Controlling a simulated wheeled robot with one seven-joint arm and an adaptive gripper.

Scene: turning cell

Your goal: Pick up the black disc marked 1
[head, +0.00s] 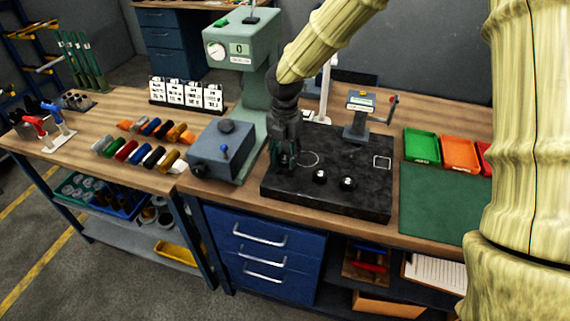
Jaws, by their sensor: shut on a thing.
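My gripper (284,162) points down at the left part of the black slab (345,207). It is shut on a small dark thing, apparently a black disc, which the fingers mostly hide. I cannot read any mark on it, nor tell whether it touches the slab. Two other small black pieces with pale tops, one (320,177) and another (347,184), sit on the slab to the right of my gripper. Their marks are too small to read.
A green press-like device (240,75) stands close left of my gripper. A grey stand with a crank (360,115) is at the slab's back. A green mat (432,203) and green (422,146) and orange (459,154) trays lie right. The slab's front right is clear.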

